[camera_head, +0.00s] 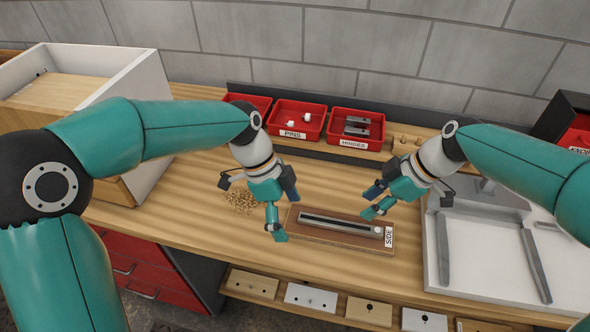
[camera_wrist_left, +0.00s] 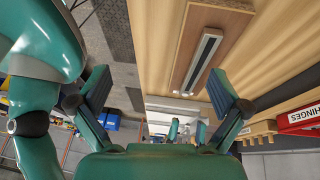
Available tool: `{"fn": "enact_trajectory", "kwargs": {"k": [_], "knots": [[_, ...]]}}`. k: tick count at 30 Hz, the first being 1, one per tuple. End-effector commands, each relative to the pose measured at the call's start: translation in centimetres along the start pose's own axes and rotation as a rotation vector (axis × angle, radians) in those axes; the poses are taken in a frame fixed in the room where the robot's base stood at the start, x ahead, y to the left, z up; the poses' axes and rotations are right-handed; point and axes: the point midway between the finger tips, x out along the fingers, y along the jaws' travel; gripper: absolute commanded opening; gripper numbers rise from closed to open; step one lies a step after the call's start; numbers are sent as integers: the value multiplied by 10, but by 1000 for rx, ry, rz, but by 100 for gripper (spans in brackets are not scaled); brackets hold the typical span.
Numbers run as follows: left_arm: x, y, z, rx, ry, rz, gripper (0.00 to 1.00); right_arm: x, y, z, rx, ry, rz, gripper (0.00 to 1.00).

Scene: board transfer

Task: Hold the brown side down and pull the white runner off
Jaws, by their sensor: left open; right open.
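The brown side (camera_head: 345,243) lies flat on the bench, marked with a SIDE label at its right end. The white runner (camera_head: 350,231), a pale bar with a dark slot, lies lengthwise on top of it. Both also show in the left wrist view, the brown side (camera_wrist_left: 228,20) and the runner (camera_wrist_left: 200,66). My left gripper (camera_head: 284,208) is open and empty above the left end of the board. My right gripper (camera_head: 371,202) is open and empty above its right part, behind the label. I cannot tell whether either touches the board.
Red bins for pins (camera_head: 298,120) and hinges (camera_head: 355,129) stand at the back. A pale pellet heap (camera_head: 241,201) lies left of the board. A white tray (camera_head: 485,262) with grey bars is at right, an open drawer box (camera_head: 92,85) at left.

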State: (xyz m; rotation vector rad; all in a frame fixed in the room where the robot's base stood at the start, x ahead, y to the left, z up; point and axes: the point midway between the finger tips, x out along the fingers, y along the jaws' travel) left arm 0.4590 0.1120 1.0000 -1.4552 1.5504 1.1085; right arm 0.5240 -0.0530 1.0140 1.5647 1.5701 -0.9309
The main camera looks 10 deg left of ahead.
Motion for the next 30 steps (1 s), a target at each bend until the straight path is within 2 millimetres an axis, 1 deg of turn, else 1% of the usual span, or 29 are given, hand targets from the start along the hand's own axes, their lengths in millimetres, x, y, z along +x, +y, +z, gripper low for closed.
{"fn": "enact_trajectory", "kwargs": {"k": [1, 3, 6, 10, 14, 17, 20, 23, 30], "knots": [[-13, -14, -5, 10, 4, -23, 100, 0, 0, 0, 0, 0, 0, 42], [-29, -29, -11, 22, 8, -44, 100, 0, 0, 0, 0, 0, 0, 42], [-48, -43, -18, 36, 12, -70, 100, 0, 0, 0, 0, 0, 0, 42], [-61, -53, -22, 46, 15, -87, 100, 0, 0, 0, 0, 0, 0, 42], [-63, -57, -24, 49, 16, -93, 100, 0, 0, 0, 0, 0, 0, 42], [-55, -58, -24, 49, 16, -92, 100, 0, 0, 0, 0, 0, 0, 42], [-41, -58, -24, 49, 16, -91, 100, 0, 0, 0, 0, 0, 0, 42], [-24, -60, -25, 49, 15, -89, 100, 0, 0, 0, 0, 0, 0, 42], [24, -64, -26, 48, 15, -89, 100, 0, 0, 0, 1, 0, 0, 42]]}}
